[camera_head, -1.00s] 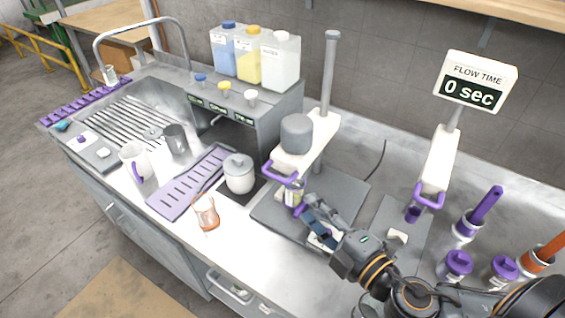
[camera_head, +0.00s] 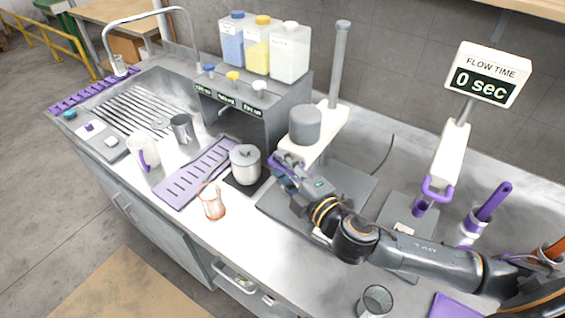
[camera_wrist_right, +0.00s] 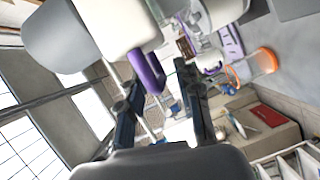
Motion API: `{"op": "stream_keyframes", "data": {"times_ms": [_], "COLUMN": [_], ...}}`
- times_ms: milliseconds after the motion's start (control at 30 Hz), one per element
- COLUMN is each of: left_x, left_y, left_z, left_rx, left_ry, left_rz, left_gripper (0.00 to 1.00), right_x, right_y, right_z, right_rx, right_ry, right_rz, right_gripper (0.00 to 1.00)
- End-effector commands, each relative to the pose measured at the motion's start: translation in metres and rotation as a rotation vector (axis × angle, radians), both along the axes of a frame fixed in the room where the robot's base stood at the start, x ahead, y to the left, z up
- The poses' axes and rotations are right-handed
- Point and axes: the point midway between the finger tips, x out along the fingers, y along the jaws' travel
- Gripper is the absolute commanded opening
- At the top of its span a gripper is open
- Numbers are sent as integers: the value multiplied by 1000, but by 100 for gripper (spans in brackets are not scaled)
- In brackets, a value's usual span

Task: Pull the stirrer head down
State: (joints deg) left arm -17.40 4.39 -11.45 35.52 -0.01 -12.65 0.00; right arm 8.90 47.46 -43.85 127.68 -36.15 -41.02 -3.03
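The stirrer head is a white block (camera_head: 327,128) with a grey round motor (camera_head: 305,123) on top, raised on an upright grey pole (camera_head: 340,65). Its purple handle (camera_head: 279,160) sticks out at the front and is partly covered by my right gripper (camera_head: 283,174). In the right wrist view, the purple handle (camera_wrist_right: 148,72) lies just ahead of and between the two spread dark fingers of my right gripper (camera_wrist_right: 160,98). The fingers are open; I cannot tell whether they touch the handle. The vessel under the head is hidden by my arm. My left gripper is not in view.
A lidded white pot (camera_head: 245,166) stands close left of my gripper. A dispenser with bottles (camera_head: 290,52) is behind it. A flow-time stand (camera_head: 446,160) is to the right. An orange-tinted beaker (camera_head: 212,203) and a glass (camera_head: 375,301) stand near the front edge.

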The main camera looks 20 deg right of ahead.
Motion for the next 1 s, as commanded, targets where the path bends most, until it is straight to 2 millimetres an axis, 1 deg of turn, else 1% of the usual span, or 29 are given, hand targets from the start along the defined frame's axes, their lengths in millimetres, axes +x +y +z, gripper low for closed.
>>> {"op": "stream_keyframes", "data": {"times_ms": [67,300,333,367,400,467,500,800,867,1000], "left_x": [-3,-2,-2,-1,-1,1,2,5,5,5], "left_y": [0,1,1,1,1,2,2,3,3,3], "left_z": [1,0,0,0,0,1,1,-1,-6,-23], "left_rx": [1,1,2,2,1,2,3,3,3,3], "left_ry": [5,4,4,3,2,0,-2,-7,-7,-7], "left_rz": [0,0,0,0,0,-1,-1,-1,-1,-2], "left_gripper": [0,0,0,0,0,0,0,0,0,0], "right_x": [3,3,3,3,3,3,3,3,3,2], "right_y": [1,1,1,1,1,1,1,1,1,1], "right_z": [0,-1,-1,-1,-1,-1,-1,-4,-9,-30], "right_rx": [0,0,0,0,0,0,0,1,1,1], "right_ry": [0,0,0,0,0,0,0,1,1,5], "right_rz": [1,1,1,1,1,1,0,0,0,0], "right_gripper": [34,34,30,24,15,3,0,0,0,0]}}
